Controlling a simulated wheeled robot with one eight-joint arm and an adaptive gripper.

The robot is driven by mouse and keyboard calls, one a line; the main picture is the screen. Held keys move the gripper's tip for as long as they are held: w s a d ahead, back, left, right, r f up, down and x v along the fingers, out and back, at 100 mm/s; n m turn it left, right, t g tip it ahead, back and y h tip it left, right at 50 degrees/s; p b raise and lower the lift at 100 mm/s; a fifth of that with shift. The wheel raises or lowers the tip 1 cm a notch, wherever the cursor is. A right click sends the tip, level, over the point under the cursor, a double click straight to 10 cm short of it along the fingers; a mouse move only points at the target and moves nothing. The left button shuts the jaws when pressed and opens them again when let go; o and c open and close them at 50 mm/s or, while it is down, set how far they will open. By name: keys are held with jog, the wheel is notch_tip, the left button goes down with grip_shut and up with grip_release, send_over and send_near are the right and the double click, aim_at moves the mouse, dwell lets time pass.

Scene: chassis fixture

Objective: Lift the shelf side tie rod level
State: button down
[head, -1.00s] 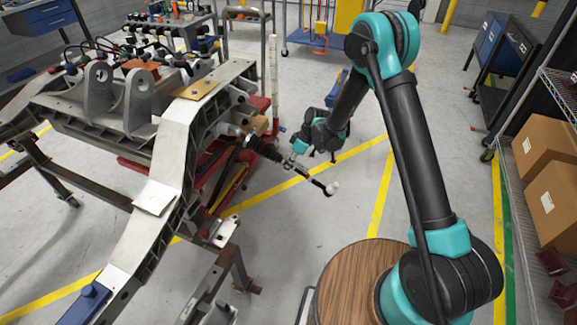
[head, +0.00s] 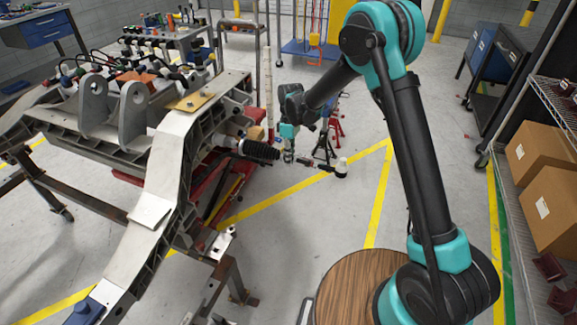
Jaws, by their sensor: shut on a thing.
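The tie rod (head: 314,166) shows in the head view, sticking out to the right from the chassis fixture (head: 165,180). A black ribbed boot (head: 259,150) is at its inner end, and a black joint with a pale tip (head: 341,168) is at its outer end. The rod is close to level, dipping slightly toward the outer end. My gripper (head: 289,157) is shut on the rod between the boot and the outer end, coming down from above. The fingers are small here and partly merge with the rod.
Red and dark jack stands (head: 330,130) stand on the floor behind the rod. A shelf with cardboard boxes (head: 545,150) is at the right. A round wooden top (head: 350,285) is under my arm. The floor right of the rod is clear.

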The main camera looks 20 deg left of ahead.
jog(key=shift+r, duration=0.2)
jog(key=c, duration=1.5)
grip_release()
jog(key=v, duration=1.2)
jog(key=shift+d, duration=0.1)
